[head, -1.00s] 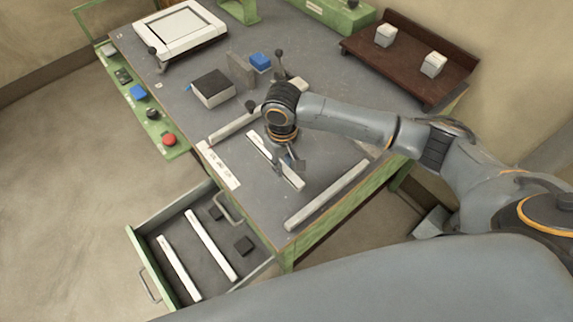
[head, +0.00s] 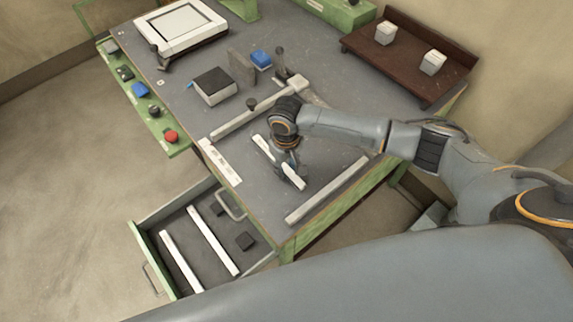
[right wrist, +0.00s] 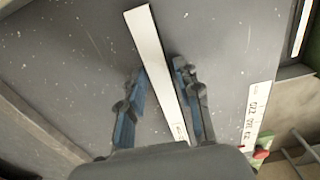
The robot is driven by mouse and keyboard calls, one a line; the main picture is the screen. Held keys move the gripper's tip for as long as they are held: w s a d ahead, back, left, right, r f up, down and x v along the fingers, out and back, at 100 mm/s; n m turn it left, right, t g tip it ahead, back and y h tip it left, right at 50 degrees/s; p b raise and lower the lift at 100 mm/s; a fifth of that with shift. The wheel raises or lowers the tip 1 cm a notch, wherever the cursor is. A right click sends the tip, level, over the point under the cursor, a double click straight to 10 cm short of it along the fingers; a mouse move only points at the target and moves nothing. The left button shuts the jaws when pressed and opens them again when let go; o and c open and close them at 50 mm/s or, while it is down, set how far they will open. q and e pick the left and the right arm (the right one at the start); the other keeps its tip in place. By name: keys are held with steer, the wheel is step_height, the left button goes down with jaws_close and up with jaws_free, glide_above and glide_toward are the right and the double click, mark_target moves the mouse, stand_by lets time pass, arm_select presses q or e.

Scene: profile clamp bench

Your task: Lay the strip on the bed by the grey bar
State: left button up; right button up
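The white strip (head: 264,146) lies on the grey bench top and runs slantwise under my right gripper (head: 291,173). In the right wrist view the strip (right wrist: 158,62) passes between the two blue-padded fingers of that gripper (right wrist: 160,85). The fingers stand apart with a gap on each side of the strip. A long light-grey bar (head: 328,190) lies near the bench's front right edge. Another pale grey bar (head: 240,120) runs behind the strip toward a clamp. I cannot tell which bar the task means. My left gripper is not in view.
An open drawer (head: 145,245) at the lower left holds two more white strips (head: 213,241) and dark blocks. A printed label (head: 220,162) lies left of the strip. A black-topped box (head: 213,88), a blue block (head: 261,58) and a brown tray (head: 405,65) stand farther back.

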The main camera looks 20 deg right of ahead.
steer(key=shift+r, duration=0.1)
step_height(320, 180, up, 12)
steer(key=b, duration=0.2)
stand_by(0.5)
